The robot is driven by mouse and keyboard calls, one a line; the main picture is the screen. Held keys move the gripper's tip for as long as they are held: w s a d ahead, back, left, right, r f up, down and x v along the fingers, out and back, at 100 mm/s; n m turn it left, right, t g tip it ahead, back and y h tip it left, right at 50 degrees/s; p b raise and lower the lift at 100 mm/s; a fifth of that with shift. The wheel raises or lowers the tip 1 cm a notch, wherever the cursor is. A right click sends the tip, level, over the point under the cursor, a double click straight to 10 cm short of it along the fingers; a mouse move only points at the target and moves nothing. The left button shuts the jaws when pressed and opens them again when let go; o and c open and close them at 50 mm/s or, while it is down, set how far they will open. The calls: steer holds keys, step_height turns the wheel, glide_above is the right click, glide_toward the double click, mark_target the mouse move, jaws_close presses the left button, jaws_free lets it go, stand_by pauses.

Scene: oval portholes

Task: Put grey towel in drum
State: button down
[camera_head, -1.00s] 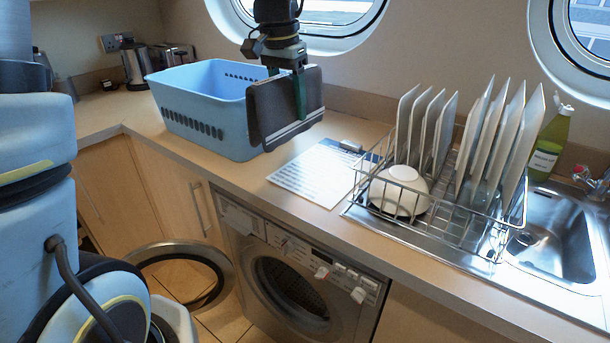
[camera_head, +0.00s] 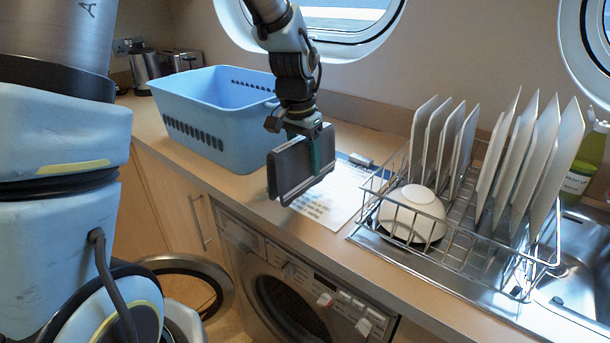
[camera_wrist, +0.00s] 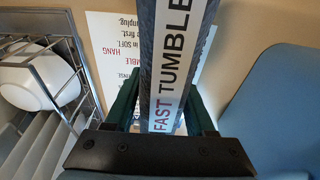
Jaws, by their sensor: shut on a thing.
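The dark grey folded towel (camera_head: 290,172) hangs upright in my gripper (camera_head: 308,150), over the counter's front part to the right of the blue basket. In the wrist view the towel (camera_wrist: 147,50) stands edge-on between the two green fingers of my gripper (camera_wrist: 160,108), which is shut on it. A white band on it reads "FAST TUMBLE". The drum (camera_head: 288,308) is in the washing machine (camera_head: 335,290) under the counter, below the towel. Its round door (camera_head: 222,290) stands open to the left. The drum's lower part is cut off by the frame.
A blue basket (camera_head: 190,110) stands on the counter at left. A printed card (camera_head: 335,195) lies behind the towel. A wire dish rack (camera_head: 450,240) with several white plates and a white bowl (camera_head: 412,213) stands at right, beside the sink (camera_head: 585,270).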

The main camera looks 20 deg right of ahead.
mark_target(300, 138)
steer(key=shift+f+p, duration=0.45)
steer(key=shift+f, duration=1.55)
steer(key=shift+f, duration=0.1)
steer(key=shift+c, duration=1.2)
jaws_free()
steer(key=r, duration=0.4)
steer(key=a+r+b, duration=0.1)
steer(key=r, duration=0.3)
steer(key=s+r+b, duration=0.1)
steer(key=r, duration=0.3)
steer(key=shift+a, duration=0.35)
steer(key=s+a+f+n, duration=0.1)
steer(key=a+f+n, duration=0.1)
steer(key=a, duration=0.7)
steer(key=s+a+f+n, duration=0.1)
steer(key=a+f+n, duration=0.2)
steer(key=a, duration=0.7)
steer(key=s+a+f+n+y, duration=0.1)
steer(key=a+f+n, duration=0.2)
steer(key=a+n, duration=0.3)
steer(key=a, duration=0.3)
steer(key=shift+a+t, duration=0.3)
steer(key=shift+t, duration=0.1)
